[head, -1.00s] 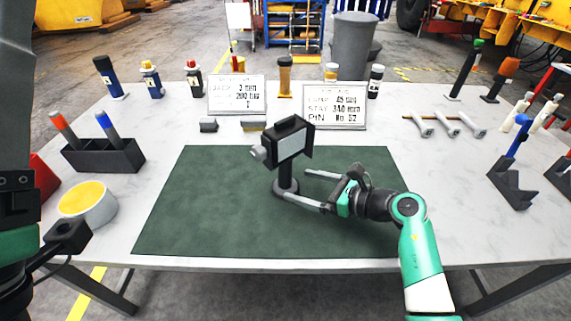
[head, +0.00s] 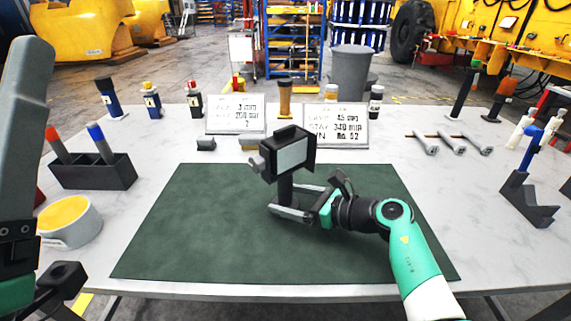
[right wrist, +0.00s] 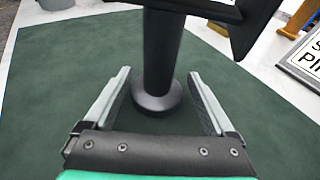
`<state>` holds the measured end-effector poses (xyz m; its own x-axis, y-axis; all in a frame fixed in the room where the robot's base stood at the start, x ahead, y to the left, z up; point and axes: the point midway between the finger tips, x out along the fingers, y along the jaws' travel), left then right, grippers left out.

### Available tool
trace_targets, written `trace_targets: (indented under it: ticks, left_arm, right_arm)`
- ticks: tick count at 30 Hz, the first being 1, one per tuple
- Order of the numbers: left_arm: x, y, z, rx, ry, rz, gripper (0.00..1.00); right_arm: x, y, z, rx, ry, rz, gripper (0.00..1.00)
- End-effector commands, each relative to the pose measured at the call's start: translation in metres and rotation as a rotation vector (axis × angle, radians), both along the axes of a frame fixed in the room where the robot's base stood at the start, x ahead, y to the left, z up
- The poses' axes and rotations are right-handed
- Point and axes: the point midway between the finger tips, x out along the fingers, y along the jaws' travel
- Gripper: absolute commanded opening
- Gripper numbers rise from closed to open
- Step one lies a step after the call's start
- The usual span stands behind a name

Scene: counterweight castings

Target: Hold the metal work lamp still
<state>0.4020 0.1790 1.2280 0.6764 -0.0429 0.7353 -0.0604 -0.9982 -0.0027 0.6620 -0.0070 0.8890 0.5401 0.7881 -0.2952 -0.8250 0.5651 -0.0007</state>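The metal work lamp (head: 290,152) stands upright on the green mat (head: 200,235), with a dark boxy head, a pale panel and a grey knob on its left side. Its dark post and round foot (right wrist: 155,103) show in the right wrist view. My right gripper (head: 290,200) is low over the mat; it also shows in the right wrist view (right wrist: 158,72). Its two fingers are apart on either side of the post, with gaps visible on both sides. In the head view the near finger hides the foot.
Two sign cards (head: 336,127) stand behind the mat. A dark holder with two markers (head: 95,172) and a yellow-filled round tin (head: 68,222) are at left. Several wrenches (head: 425,143) and a dark angled stand (head: 527,200) are at right. The mat's left part is clear.

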Motion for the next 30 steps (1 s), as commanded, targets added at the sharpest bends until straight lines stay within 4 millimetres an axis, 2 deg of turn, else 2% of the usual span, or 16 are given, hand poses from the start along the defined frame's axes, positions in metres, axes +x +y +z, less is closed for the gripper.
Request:
trace_targets:
  ticks: [1, 2, 14, 16, 17, 23, 30]
  left_arm:
    - [0.0001, 0.0000, -0.0001, 0.000, 0.000, 0.000, 0.76]
    - [0.0001, 0.0000, -0.0001, 0.000, 0.000, 0.000, 0.76]
    - [0.0001, 0.0000, -0.0002, 0.000, 0.000, 0.000, 0.76]
    - [0.0001, 0.0000, -0.0002, 0.000, 0.000, 0.000, 0.76]
    - [0.0001, 0.0000, -0.0002, 0.000, 0.000, 0.000, 0.76]
    - [0.0001, 0.0000, -0.0002, 0.000, 0.000, 0.000, 0.76]
    - [0.0001, 0.0000, -0.0002, 0.000, 0.000, 0.000, 0.76]
  right_arm:
    - [0.0000, 0.0000, -0.0001, 0.000, 0.000, 0.000, 0.78]
    - [0.0000, 0.0000, -0.0002, 0.000, 0.000, 0.000, 0.73]
    - [0.0001, -0.0006, -0.0006, 0.000, 0.001, -0.001, 0.01]
    - [0.0002, -0.0006, -0.0007, 0.000, 0.001, -0.001, 0.00]
    - [0.0002, -0.0007, -0.0008, 0.000, 0.001, -0.001, 0.37]
    - [0.0003, -0.0010, -0.0011, -0.001, 0.001, -0.002, 0.01]
    - [0.0003, -0.0013, -0.0014, -0.002, 0.001, -0.003, 0.00]
